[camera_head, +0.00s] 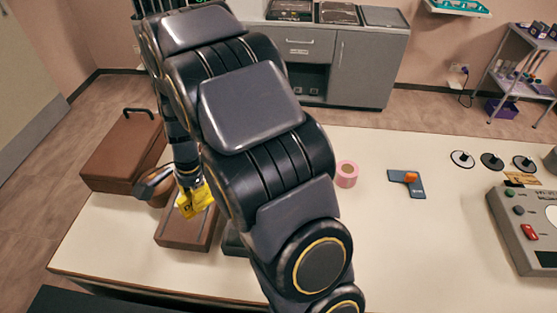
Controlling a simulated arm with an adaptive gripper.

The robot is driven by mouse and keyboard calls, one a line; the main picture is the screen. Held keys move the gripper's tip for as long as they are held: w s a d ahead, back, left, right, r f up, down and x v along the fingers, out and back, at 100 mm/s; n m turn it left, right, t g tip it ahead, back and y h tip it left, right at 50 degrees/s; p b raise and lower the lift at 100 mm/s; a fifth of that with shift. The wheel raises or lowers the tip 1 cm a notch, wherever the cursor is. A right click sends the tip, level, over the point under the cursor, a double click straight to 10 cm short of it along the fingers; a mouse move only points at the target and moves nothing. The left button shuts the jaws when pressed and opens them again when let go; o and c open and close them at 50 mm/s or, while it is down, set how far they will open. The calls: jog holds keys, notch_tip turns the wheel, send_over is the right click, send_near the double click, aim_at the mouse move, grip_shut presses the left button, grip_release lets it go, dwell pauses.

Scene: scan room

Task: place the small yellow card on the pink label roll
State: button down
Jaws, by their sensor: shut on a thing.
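The small yellow card (196,201) is held in my gripper (186,186), which is shut on it, above the brown box at the left of the table. The card hangs tilted and shows dark print. The pink label roll (346,174) lies on the table to the right of my arm, well apart from the card, and its top looks bare. My large dark arm crosses the middle of the picture and hides the table between the gripper and the roll.
A brown case (124,152) and a smaller brown box (188,231) stand on the left of the table. A blue plate with an orange piece (410,178) lies right of the roll. Several discs and a grey control panel (535,228) are at the far right. The table's front middle-right is clear.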

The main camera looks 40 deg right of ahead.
jog(key=s+d+r+m, duration=0.1)
jog(key=s+d+m, duration=0.35)
jog(key=d, duration=0.45)
jog(key=s+d+r+m+t, duration=0.1)
jog(key=s+d+m, duration=0.2)
jog(key=s+d, duration=0.5)
jog(key=s+d+r+m, duration=0.2)
jog(key=s+d+m, duration=0.15)
jog(key=d, duration=0.75)
send_over(345, 169)
jog(key=shift+h, duration=0.3)
jog(key=f, duration=0.9)
jog(key=shift+s+f, duration=0.25)
jog(key=shift+f, duration=0.05)
jog(key=shift+w+d+f, duration=0.1)
jog(key=shift+d+f, duration=0.05)
jog(key=shift+f, duration=1.65)
jog(key=shift+f, duration=0.1)
jog(key=c, duration=1.4)
grip_release()
jog(key=shift+o, duration=1.2)
